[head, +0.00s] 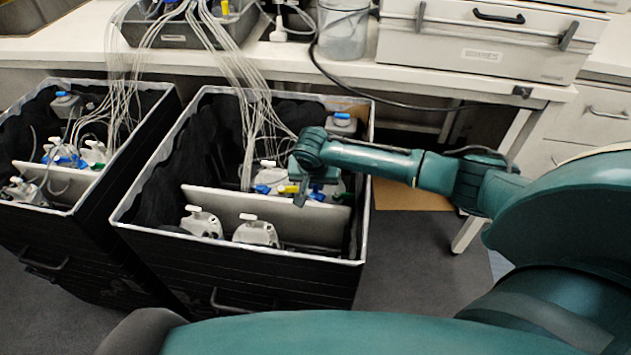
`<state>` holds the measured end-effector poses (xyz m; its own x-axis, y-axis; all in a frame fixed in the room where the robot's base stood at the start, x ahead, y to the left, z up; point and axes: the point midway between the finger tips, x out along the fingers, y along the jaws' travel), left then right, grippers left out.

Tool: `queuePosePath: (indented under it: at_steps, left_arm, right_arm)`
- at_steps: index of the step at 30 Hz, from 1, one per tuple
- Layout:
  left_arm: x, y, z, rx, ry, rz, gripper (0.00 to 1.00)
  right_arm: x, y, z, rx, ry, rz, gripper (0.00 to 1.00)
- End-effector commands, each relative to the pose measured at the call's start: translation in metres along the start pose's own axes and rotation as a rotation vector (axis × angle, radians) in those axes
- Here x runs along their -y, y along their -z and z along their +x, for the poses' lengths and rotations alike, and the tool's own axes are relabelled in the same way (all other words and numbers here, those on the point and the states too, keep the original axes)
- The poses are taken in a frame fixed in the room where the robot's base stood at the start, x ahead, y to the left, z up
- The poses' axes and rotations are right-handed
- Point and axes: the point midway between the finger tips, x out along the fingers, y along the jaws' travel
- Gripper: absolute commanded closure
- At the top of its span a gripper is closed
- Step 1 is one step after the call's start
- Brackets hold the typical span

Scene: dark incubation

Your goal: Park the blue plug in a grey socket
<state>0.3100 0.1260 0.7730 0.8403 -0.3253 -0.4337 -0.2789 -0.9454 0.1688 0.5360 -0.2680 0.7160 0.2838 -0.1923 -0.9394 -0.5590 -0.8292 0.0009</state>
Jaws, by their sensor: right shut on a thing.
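My right gripper (301,196) reaches down into the nearer black-lined bin, just behind its pale divider. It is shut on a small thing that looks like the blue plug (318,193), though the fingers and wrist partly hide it. Another blue piece (262,189) and a yellow piece (288,189) are just left of the gripper. I cannot make out a grey socket clearly among the crowded fittings. My left gripper is not in view.
The nearer bin (243,255) has a raised metal rim and a pale divider (225,203), with white-capped bottles (256,232) in front. Clear tubes hang into it from a tray (180,36) on the bench. A second bin (65,225) stands left.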

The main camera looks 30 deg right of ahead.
Motion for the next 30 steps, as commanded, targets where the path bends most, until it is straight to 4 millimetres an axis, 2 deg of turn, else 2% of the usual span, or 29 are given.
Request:
queuePosePath:
  at_steps: [6,18,24,25,30]
  left_arm:
    - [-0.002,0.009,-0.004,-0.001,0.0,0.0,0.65]
    - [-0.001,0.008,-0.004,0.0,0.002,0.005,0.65]
    - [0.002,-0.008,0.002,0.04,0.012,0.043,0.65]
    - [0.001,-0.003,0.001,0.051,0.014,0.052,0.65]
    - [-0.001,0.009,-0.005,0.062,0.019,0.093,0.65]
  right_arm:
    - [0.0,0.003,-0.007,0.001,0.0,0.0,1.0]
    - [0.0,0.002,-0.007,0.0,0.001,0.0,1.0]
    - [0.0,0.002,-0.007,0.0,0.001,0.0,1.0]
    - [0.0,0.006,-0.016,0.0,0.001,0.0,1.0]
    - [0.0,0.012,-0.034,0.001,0.0,-0.001,1.0]
